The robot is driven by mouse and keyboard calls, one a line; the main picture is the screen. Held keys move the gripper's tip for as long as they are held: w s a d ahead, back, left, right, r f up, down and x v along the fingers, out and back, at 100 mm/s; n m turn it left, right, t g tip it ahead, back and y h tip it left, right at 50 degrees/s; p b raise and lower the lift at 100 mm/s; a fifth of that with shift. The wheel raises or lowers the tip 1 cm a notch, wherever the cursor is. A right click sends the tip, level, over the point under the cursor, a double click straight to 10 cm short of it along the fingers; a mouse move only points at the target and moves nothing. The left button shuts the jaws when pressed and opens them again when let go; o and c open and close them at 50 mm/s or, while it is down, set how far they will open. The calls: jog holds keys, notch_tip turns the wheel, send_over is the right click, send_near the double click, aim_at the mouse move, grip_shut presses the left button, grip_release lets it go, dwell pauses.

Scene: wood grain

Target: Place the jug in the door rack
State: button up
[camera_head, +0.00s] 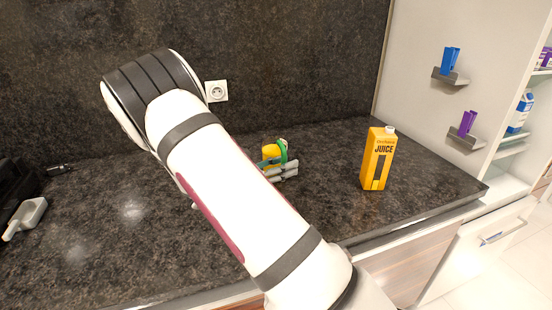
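A small yellow object with a green, handle-like part (270,153), which may be the jug, stands on the dark countertop; my arm hides its lower left part. My gripper's grey fingers (284,172) are right beside it, overlapping its lower right in the picture. I cannot tell whether they touch it or how far they are apart. On the right, a white upright panel, which looks like the open door, carries two small grey racks. The upper rack (451,77) holds a blue item (450,60); the lower rack (466,139) holds a purple item (467,122).
A yellow juice carton (377,159) stands upright on the counter, right of my gripper. Shelves with a blue-and-white carton (520,112) show at the far right. A grey-white object (25,218) lies at the left. The counter between the carton and its right end is clear.

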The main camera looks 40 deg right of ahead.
jog(key=shift+d, duration=0.15)
grip_shut()
jog(key=shift+r, duration=0.1)
